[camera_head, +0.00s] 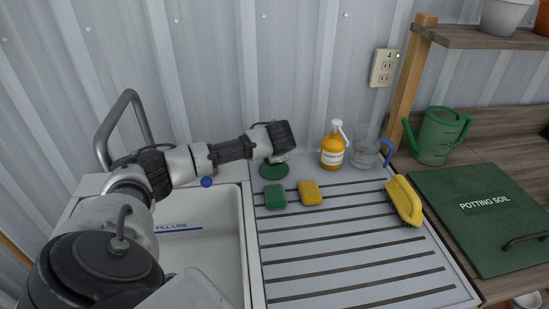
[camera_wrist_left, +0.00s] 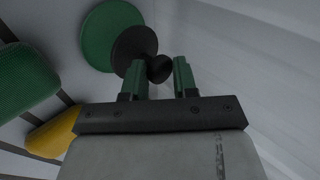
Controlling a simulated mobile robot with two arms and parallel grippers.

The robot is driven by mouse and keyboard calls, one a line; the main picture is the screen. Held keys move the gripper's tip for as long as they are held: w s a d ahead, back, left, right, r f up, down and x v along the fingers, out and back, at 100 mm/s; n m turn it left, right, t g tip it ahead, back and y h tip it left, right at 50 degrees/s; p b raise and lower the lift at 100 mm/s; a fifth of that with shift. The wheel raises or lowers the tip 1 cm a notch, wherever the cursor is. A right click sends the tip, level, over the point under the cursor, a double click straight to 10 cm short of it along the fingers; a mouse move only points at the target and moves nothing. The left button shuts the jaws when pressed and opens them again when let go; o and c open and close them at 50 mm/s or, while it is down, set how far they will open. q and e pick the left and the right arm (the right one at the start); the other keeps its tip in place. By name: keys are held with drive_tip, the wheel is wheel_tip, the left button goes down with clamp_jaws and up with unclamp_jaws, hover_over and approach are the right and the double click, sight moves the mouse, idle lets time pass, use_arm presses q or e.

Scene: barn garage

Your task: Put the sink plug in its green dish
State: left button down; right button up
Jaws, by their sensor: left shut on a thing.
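The green dish (camera_head: 274,171) is a round disc at the back left corner of the ribbed drainboard. In the left wrist view the dish (camera_wrist_left: 97,36) is partly covered by the dark round sink plug (camera_wrist_left: 133,44). My left gripper (camera_wrist_left: 159,78) is shut on the plug's narrow knob, between its green-tipped fingers. In the head view the left gripper (camera_head: 280,155) is right above the dish, and the plug is hard to make out there. I cannot tell whether the plug touches the dish. My right gripper is not in view.
A green sponge (camera_head: 275,196) and a yellow sponge (camera_head: 310,192) lie just in front of the dish. An orange soap bottle (camera_head: 333,147), a clear jug (camera_head: 364,153) and a yellow brush (camera_head: 404,199) stand to the right. The sink (camera_head: 205,250) is at left; the front drainboard is clear.

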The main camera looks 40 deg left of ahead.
use_arm(q)
wheel_tip(320, 180, down, 3)
drive_tip(key=shift+f, duration=0.5)
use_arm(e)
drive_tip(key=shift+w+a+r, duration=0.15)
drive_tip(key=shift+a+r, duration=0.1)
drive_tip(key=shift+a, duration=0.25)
use_arm(q)
drive_tip(key=c, duration=0.9)
unclamp_jaws()
drive_tip(key=shift+o, duration=0.2)
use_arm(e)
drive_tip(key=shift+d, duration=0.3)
